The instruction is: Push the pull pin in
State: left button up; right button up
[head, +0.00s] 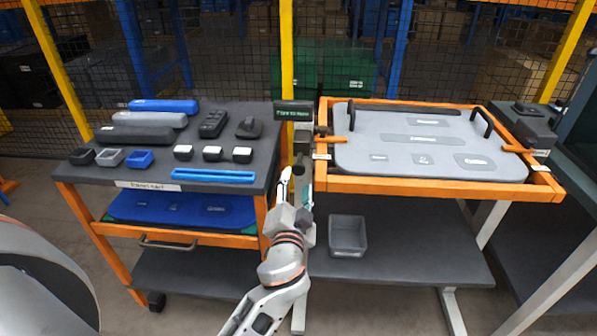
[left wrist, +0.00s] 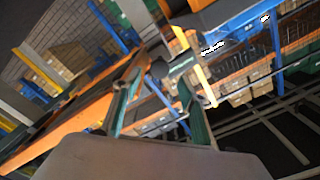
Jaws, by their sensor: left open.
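Two orange pin-like handles stick out of the orange frame of the fixture, one at its left side (head: 335,139) and one at its right side (head: 518,150). Each has a small white label by it. I cannot tell which is the pull pin or how far either is in. My left gripper (head: 296,184) is open and empty, in the gap between the two tables, to the left of and nearer than the left handle. In the left wrist view its two green fingers (left wrist: 157,108) stand apart, with the orange frame (left wrist: 75,112) to their left.
A dark cart (head: 225,205) with trays, blocks and a blue bar stands left. A grey panel (head: 370,165) with black handles lies in the orange frame. A small display (head: 293,112) stands on a post between the tables. A grey bin (head: 348,235) sits on the lower shelf.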

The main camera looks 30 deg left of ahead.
aim_at(299, 161)
pick_arm(q)
jog(key=x, duration=0.6)
jog(key=shift+w+a+p, duration=0.15)
jog(key=shift+w+p, duration=0.05)
jog(key=shift+p, duration=0.1)
grip_shut()
jog(key=shift+b+x, duration=0.35)
jog(key=shift+x, duration=1.3)
jog(key=shift+r, duration=0.1)
